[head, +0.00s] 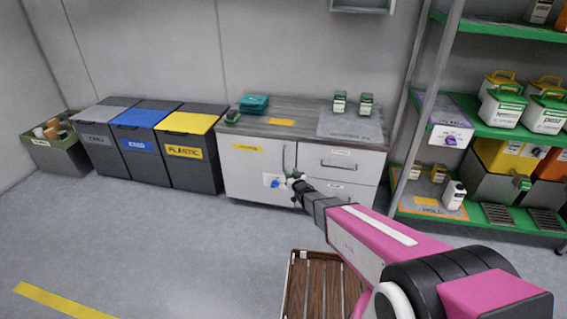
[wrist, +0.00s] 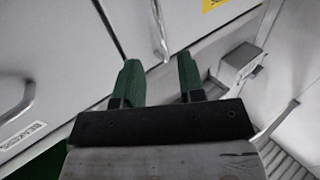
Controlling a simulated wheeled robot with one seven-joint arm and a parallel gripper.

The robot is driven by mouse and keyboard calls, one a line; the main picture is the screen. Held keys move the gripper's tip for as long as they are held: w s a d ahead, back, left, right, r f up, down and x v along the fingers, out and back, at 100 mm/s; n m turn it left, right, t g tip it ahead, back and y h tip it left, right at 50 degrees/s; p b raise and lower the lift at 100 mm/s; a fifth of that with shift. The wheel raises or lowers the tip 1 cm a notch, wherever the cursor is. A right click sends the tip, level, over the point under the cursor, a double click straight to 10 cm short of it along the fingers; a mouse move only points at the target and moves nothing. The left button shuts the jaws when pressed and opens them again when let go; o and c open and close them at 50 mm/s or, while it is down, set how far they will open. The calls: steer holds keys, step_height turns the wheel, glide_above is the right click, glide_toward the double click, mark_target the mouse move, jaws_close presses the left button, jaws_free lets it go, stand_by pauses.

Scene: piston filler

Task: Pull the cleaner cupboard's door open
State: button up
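The cleaner cupboard's door (head: 256,165) is the white left front of the low cabinet, with a yellow label at its upper left. It looks shut. Its upright bar handle (head: 290,157) is near the door's right edge. In the wrist view the handle (wrist: 157,28) lies beyond my fingertips, roughly in line with the gap between them. My gripper (head: 294,182) is close to the handle's lower end. In the wrist view its two green fingers (wrist: 160,78) are apart with nothing between them. I see no contact with the handle.
Drawers (head: 338,165) with a bar handle are right of the door. Grey, blue and yellow-lidded bins (head: 193,155) stand to the left. A green shelf rack (head: 480,130) stands to the right. A slatted wooden platform (head: 318,290) is on the floor in front.

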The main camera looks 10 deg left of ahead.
steer(key=x, duration=1)
steer(key=shift+w, duration=0.35)
steer(key=shift+c, duration=0.3)
steer(key=shift+s, duration=0.1)
jaws_close()
